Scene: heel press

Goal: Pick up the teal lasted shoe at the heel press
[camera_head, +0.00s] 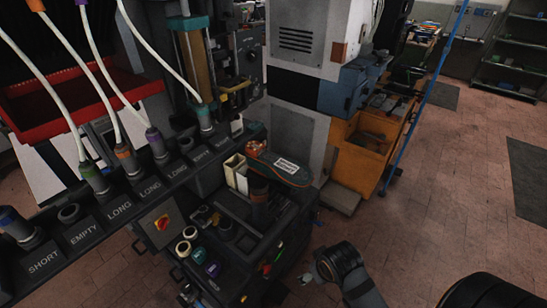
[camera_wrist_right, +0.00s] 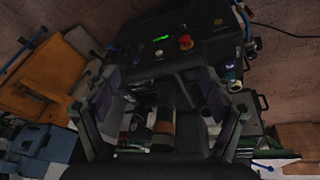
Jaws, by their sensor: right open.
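The teal lasted shoe (camera_head: 297,175) lies on top of the heel press (camera_head: 235,235), in the middle of the head view. It has a brown-orange edge and a white label on its upward face. A dark brown post stands under it. My right gripper (camera_wrist_right: 160,98) is open, its two fingers spread in the right wrist view, with nothing visibly held. Between and beyond the fingers are a dark machine and a brown and black upright piece (camera_wrist_right: 163,125); I cannot tell whether this is part of the shoe. My left gripper is not in view.
A labelled dark rack (camera_head: 85,228) with several hose plugs runs along the left. A red bin (camera_head: 70,100) sits behind it. A grey-white cabinet (camera_head: 295,75) and an orange cart (camera_head: 365,150) stand behind the shoe.

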